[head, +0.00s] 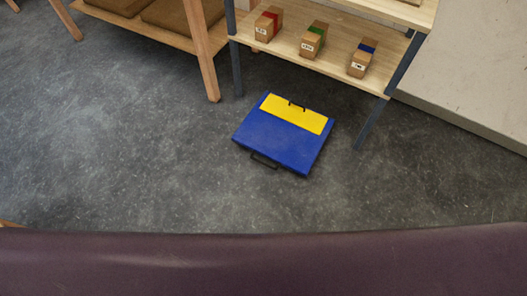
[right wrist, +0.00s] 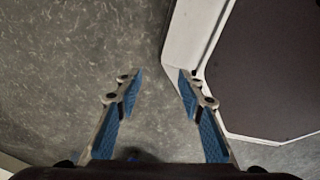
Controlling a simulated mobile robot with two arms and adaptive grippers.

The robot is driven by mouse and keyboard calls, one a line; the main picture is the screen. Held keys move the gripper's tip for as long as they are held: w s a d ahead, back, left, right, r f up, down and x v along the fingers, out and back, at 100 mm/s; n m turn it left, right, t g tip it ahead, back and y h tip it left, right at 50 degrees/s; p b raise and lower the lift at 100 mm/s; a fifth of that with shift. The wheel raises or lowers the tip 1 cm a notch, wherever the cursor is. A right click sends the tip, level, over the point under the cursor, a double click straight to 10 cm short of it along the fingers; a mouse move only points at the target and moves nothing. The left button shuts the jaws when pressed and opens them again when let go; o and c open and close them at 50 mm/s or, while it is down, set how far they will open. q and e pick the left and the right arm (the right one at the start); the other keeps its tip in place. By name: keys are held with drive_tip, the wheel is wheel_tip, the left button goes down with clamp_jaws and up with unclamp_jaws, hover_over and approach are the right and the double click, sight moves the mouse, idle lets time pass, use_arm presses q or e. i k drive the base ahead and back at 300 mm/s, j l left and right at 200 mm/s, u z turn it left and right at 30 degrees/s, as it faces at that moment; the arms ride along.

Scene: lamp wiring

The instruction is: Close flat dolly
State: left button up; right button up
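The flat dolly (head: 283,139) lies on the grey floor in the head view, in front of a wooden shelf. It is a blue, flat, box-like shape with a yellow panel (head: 297,114) on its far part. A small dark handle (head: 297,105) shows on the panel and a black handle (head: 264,160) on its near edge. My right gripper (right wrist: 159,76) is open and empty in the right wrist view, with its two blue-padded fingers apart above bare floor. The dolly cannot be made out in that view. My left gripper is in neither view.
The shelf (head: 330,57) carries small boxes with red (head: 269,24), green (head: 314,39) and blue (head: 362,59) bands. Its legs stand close to the dolly. A wooden table leg (head: 206,60) is at upper left. Floor left of the dolly is clear.

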sight(294, 147)
drive_tip(key=i+j+z, duration=0.15)
drive_tip(key=i+j, duration=0.4)
drive_tip(key=i+j+z, duration=0.15)
drive_tip(key=i+j, duration=0.35)
drive_tip(key=j, duration=0.15)
